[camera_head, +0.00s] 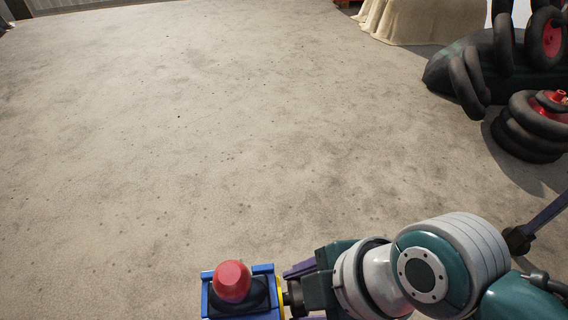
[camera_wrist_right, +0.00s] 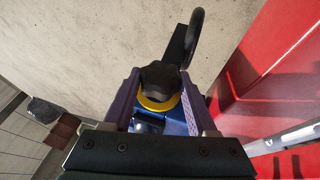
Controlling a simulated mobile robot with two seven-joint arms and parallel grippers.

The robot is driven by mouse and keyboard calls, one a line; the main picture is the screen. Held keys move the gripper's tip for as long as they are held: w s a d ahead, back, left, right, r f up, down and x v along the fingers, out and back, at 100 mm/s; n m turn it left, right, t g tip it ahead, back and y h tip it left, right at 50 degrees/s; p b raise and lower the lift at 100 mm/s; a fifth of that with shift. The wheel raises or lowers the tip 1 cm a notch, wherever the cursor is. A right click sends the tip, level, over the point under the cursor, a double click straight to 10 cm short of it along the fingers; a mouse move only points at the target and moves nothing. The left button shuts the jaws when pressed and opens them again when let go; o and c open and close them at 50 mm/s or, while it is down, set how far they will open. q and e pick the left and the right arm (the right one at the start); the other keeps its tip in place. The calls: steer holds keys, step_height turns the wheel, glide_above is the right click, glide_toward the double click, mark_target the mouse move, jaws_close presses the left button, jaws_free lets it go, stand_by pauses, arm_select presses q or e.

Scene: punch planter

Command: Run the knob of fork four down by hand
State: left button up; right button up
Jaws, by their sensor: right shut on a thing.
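In the right wrist view a black lobed knob (camera_wrist_right: 160,80) sits over a yellow collar (camera_wrist_right: 160,104) on a blue body (camera_wrist_right: 176,122). The purple fingers of my right gripper (camera_wrist_right: 160,90) stand on both sides of the knob, shut on it. In the head view my right gripper (camera_head: 290,292) reaches in from the right at the bottom edge. It meets the yellow collar (camera_head: 281,291) on the side of a blue block (camera_head: 263,269) with a rounded red top (camera_head: 232,281). No fork number is readable. My left gripper is not in view.
A black hooked bar (camera_wrist_right: 190,42) rises just beyond the knob in the wrist view. A large red panel (camera_wrist_right: 265,75) stands close on the right there. In the head view, black tyres (camera_head: 530,125) lie at the far right, and the carpeted floor (camera_head: 200,130) is clear.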

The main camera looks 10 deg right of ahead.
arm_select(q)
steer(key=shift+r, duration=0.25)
arm_select(e)
steer(key=shift+g, duration=0.3)
arm_select(q)
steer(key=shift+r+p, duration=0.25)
steer(key=shift+p, duration=0.2)
arm_select(e)
steer(key=shift+w+r+g, duration=0.1)
steer(key=shift+w+g, duration=0.05)
steer(key=shift+g, duration=0.35)
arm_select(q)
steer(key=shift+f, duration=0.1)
arm_select(e)
steer(key=shift+w+m+g, duration=0.1)
steer(key=shift+m+g, duration=0.2)
steer(key=shift+g, duration=0.4)
arm_select(q)
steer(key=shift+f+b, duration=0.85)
steer(key=shift+b, duration=0.1)
arm_select(e)
steer(key=shift+f+g, duration=0.25)
steer(key=shift+g, duration=0.65)
arm_select(q)
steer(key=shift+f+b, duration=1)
steer(key=shift+b, duration=0.05)
arm_select(e)
steer(key=shift+r+m+g, duration=0.1)
steer(key=shift+m+g, duration=0.3)
steer(key=shift+g, duration=0.5)
